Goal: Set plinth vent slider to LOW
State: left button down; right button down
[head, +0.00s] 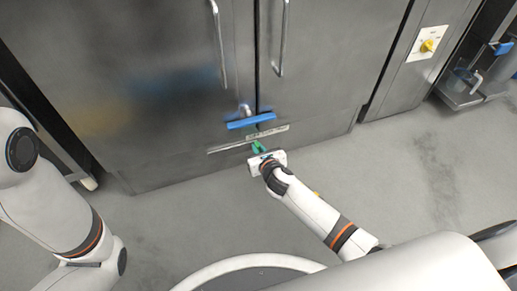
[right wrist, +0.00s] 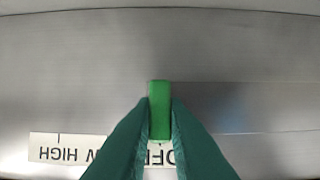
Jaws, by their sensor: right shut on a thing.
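The vent slider is a green knob (right wrist: 159,112) on the steel plinth face, seen upright in the right wrist view. My right gripper (right wrist: 159,125) has its dark green fingers shut on the knob, one on each side. A white label (right wrist: 75,150) lies behind the fingers, upside down. HIGH shows at its left, and letters of OFF show right beside the knob; the middle is mostly covered. In the head view my right gripper (head: 259,148) reaches the low front of the cabinet under the label strip (head: 267,132). My left gripper is out of view.
Steel cabinet doors (head: 150,70) with upright handles stand above, and a blue piece (head: 251,121) juts out at their lower middle. A yellow knob (head: 427,46) sits on a panel at right. The grey floor (head: 410,170) is clear at right.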

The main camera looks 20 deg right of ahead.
aim_at(267, 140)
jog(key=shift+d, duration=0.1)
jog(key=d+p, duration=0.1)
jog(key=d, duration=0.2)
jog(key=shift+w+d+r+p, duration=0.1)
jog(key=shift+d+r+p, duration=0.05)
jog(key=shift+d+p, duration=0.25)
jog(key=shift+d, duration=0.3)
jog(key=c, duration=1.4)
grip_release()
jog(key=shift+c, duration=0.2)
